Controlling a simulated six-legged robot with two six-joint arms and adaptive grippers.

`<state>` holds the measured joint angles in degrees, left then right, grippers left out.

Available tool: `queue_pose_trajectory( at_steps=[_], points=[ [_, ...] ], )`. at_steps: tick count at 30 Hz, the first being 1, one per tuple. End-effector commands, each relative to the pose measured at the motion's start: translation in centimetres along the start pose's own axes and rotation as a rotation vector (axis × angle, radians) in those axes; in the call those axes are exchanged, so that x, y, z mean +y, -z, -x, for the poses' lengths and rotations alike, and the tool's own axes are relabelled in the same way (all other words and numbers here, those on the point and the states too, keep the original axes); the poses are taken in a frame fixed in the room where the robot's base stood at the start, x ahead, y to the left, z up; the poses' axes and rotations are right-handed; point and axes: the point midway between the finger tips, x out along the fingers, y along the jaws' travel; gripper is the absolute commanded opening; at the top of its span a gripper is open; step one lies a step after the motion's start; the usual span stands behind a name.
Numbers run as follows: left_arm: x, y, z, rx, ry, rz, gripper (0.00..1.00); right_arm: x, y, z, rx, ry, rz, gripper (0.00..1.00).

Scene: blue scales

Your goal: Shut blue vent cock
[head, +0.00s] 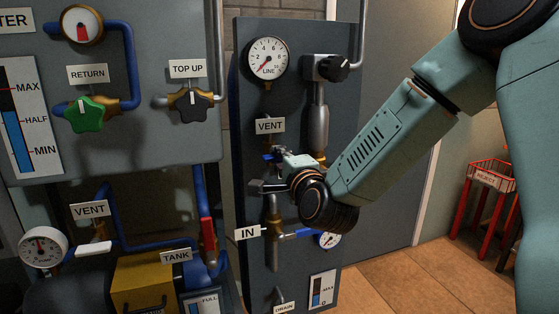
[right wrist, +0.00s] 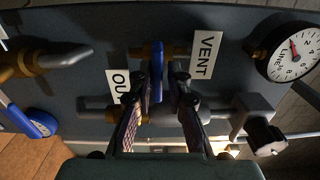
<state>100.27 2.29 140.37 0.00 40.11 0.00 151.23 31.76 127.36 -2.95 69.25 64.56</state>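The blue vent cock (head: 272,155) sits under the VENT label (head: 270,126) on the right-hand dark panel. Its blue handle (right wrist: 157,78) shows edge-on in the right wrist view, beside the turned VENT label (right wrist: 203,54). My right gripper (right wrist: 160,70) is open, with one finger on each side of the handle. Small gaps show between the fingers and the handle, so I see no firm grip. In the head view my right gripper (head: 272,171) is at the cock, and my wrist hides part of the pipework. My left gripper is out of view.
A blue lever (head: 300,234) by the IN label is just below my right wrist. A LINE gauge (head: 267,58) and a black knob (head: 335,68) are above. The left panel carries a green RETURN knob (head: 86,113) and a black TOP UP knob (head: 190,103). A red REJECT stand (head: 487,182) is at right.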

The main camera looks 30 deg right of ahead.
Motion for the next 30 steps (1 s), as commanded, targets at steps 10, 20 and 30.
queue_pose_trajectory(
  at_steps=[10, 20, 30],
  points=[
    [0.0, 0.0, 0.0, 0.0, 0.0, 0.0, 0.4, 0.2, -0.1, 0.1, -0.002, -0.005, 0.002, 0.33],
    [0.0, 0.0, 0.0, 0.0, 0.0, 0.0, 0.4, 0.2, 0.0, 2.4, -0.003, -0.007, -0.004, 0.33],
    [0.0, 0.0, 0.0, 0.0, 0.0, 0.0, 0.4, 0.2, 0.0, 6.8, -0.001, -0.005, -0.001, 0.33]
  ],
)
